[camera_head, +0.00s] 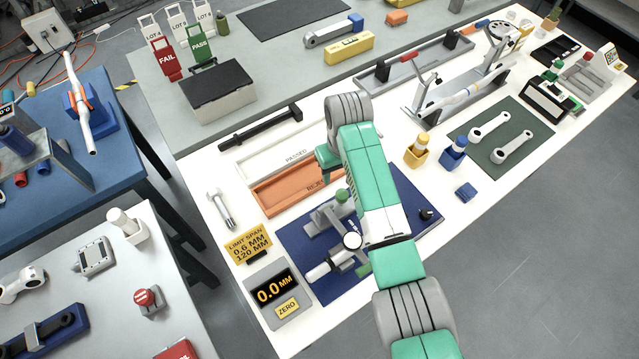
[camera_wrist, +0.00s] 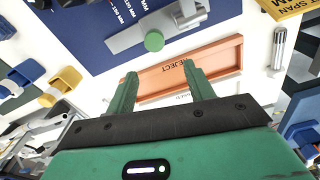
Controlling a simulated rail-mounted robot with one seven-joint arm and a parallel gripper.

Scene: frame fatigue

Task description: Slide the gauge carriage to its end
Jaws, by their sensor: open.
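The gauge sits on a dark blue mat (camera_head: 299,237) in the head view, partly hidden behind my arm. Its grey slide part (camera_head: 322,217) carries a green knob (camera_head: 343,196), which I take for the carriage. In the wrist view the green knob (camera_wrist: 154,41) and grey body (camera_wrist: 140,32) show near the top. A round dial (camera_head: 352,241) and a white cylinder (camera_head: 317,272) lie nearer the front. My gripper (camera_wrist: 163,88) is open and empty, its green fingers apart over the orange REJECT tray (camera_wrist: 217,60). It is clear of the knob.
A readout (camera_head: 275,290) shows 0.0 MM, beside a yellow limit sign (camera_head: 248,246). The white PASSED tray (camera_head: 252,159) lies behind the REJECT tray. Yellow (camera_head: 417,153) and blue (camera_head: 453,153) holders stand right of my arm.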

